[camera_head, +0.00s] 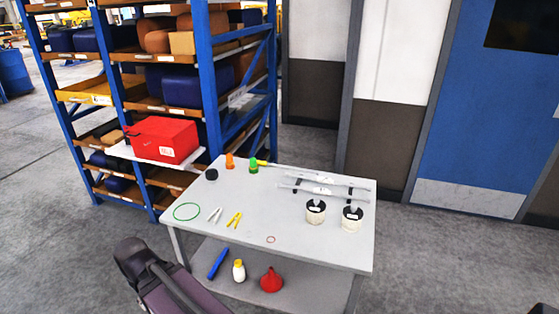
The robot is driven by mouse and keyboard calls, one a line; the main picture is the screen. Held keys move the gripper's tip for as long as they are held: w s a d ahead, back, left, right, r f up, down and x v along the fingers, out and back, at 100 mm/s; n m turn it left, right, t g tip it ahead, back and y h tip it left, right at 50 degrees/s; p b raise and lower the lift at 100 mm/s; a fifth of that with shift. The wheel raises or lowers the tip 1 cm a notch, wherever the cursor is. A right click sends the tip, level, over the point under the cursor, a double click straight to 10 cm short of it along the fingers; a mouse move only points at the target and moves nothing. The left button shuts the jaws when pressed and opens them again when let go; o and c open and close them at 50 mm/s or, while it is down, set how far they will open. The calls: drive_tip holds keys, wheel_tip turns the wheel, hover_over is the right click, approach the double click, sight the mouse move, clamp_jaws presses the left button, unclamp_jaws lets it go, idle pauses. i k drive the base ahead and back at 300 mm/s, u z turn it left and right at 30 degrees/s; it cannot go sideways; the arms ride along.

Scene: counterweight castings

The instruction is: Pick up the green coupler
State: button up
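A small upright green piece (253,167), which looks like the green coupler, stands near the back edge of the grey table (265,205). A similar orange piece (230,161) stands just to its left, with a gap between them. A thin rod with a yellow end lies close to the green piece on its right; I cannot tell if they touch. A thin green ring (186,211) lies flat at the table's left. My gripper's fingers are not visible; a dark part at the bottom left looks like my own body.
Two pale cylinders (316,211) (352,219) and several long light bars stand at the table's right. A black round piece (211,175), white pliers (215,214), yellow pliers (234,220) and a small red ring (271,239) are spread out. A blue shelf rack (211,90) stands behind left.

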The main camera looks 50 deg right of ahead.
sight(253, 161)
drive_tip(key=k, duration=0.15)
drive_tip(key=z, duration=1.45)
drive_tip(key=k, duration=0.6)
drive_tip(key=u, duration=0.15)
drive_tip(key=i, duration=0.55)
drive_tip(key=z, duration=0.15)
